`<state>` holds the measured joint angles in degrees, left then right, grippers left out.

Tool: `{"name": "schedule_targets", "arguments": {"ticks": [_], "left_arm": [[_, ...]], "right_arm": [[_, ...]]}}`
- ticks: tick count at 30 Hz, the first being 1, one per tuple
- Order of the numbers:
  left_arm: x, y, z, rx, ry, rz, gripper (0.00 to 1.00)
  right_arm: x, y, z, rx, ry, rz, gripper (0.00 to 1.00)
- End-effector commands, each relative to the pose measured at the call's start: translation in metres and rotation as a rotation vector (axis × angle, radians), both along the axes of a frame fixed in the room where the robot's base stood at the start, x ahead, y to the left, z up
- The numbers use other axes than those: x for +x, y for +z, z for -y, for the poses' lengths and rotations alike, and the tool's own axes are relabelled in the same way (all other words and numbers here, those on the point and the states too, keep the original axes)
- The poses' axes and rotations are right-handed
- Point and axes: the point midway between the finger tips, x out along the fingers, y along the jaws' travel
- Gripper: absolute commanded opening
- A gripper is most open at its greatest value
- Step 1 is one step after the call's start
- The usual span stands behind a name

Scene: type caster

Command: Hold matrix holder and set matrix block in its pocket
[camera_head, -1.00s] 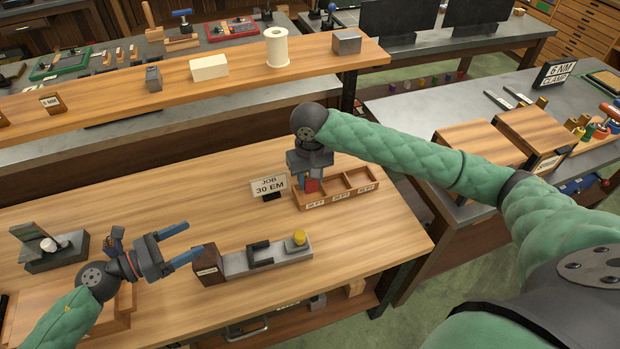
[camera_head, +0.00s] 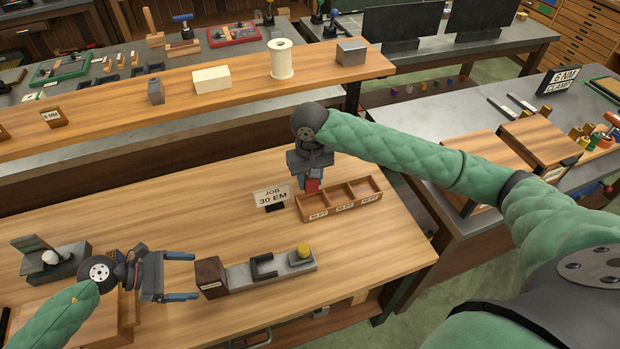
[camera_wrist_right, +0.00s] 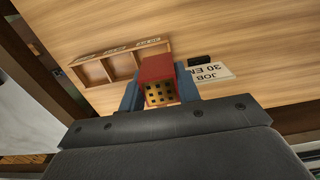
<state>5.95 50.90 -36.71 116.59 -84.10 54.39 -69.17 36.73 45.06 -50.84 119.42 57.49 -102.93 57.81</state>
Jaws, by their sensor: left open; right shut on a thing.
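The matrix holder (camera_head: 237,278) is a long grey bar lying on the bench, with a dark wooden block (camera_head: 210,276) at its left end, a black bracket at its middle and a yellow knob at its right end. My left gripper (camera_head: 195,276) is open and empty, its fingertips pointing right, close to the wooden end; contact cannot be told. My right gripper (camera_head: 311,185) is shut on the red matrix block (camera_wrist_right: 157,72), at the left compartment of the wooden tray. In the right wrist view its face with a grid of dark holes shows between the blue fingers.
The wooden tray (camera_head: 344,206) has three labelled compartments; the middle and right ones look empty. A "JOB 30 EM" sign (camera_head: 271,196) stands left of it. A dark fixture (camera_head: 50,260) sits at the bench's left. Bench between tray and holder is clear.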

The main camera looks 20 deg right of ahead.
Motion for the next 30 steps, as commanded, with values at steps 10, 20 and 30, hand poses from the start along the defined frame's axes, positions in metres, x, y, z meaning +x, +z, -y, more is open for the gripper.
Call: {"name": "schedule_targets", "arguments": {"ticks": [10,20,30], "left_arm": [[-0.002,-0.025,0.036,-0.001,0.000,0.000,0.87],[-0.003,-0.035,0.056,-0.001,0.000,0.000,0.87],[-0.003,-0.036,0.058,-0.001,0.001,0.000,0.87]], "right_arm": [[0.000,-0.008,0.000,0.000,0.000,0.000,0.13],[0.000,-0.016,0.000,0.000,0.000,0.000,0.13],[0.000,-0.016,0.000,0.000,0.000,0.000,0.13]]}}
